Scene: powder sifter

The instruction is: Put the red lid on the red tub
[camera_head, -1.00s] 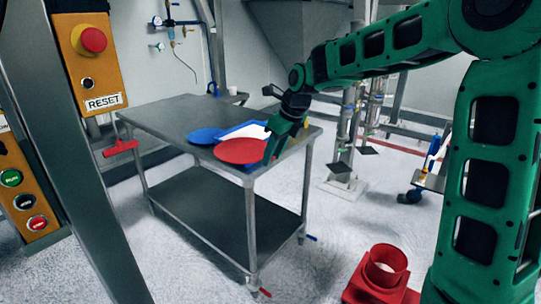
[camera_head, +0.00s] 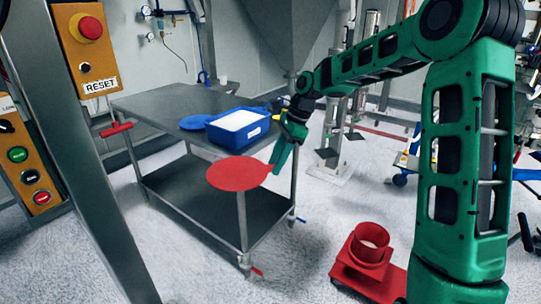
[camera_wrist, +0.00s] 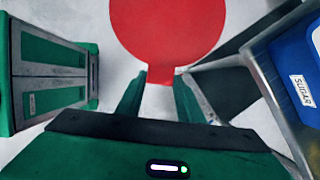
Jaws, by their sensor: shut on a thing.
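The red lid (camera_head: 238,174) is a flat disc with a small tab. My gripper (camera_head: 272,168) is shut on the tab and holds the lid off the near right corner of the steel table. In the wrist view the lid (camera_wrist: 168,28) lies flat beyond the fingertips (camera_wrist: 160,76), with the tab between them. The red tub (camera_head: 371,241) stands on the floor at the lower right, on a red wheeled base (camera_head: 365,278). Its round top is open. The lid is apart from the tub, up and to its left.
The steel table (camera_head: 165,106) bears a blue tub (camera_head: 240,131) of white powder, labelled sugar in the wrist view (camera_wrist: 303,45), and a blue lid (camera_head: 194,122). A grey post (camera_head: 95,170) and a button panel (camera_head: 92,50) stand at the left. Floor between table and red tub is clear.

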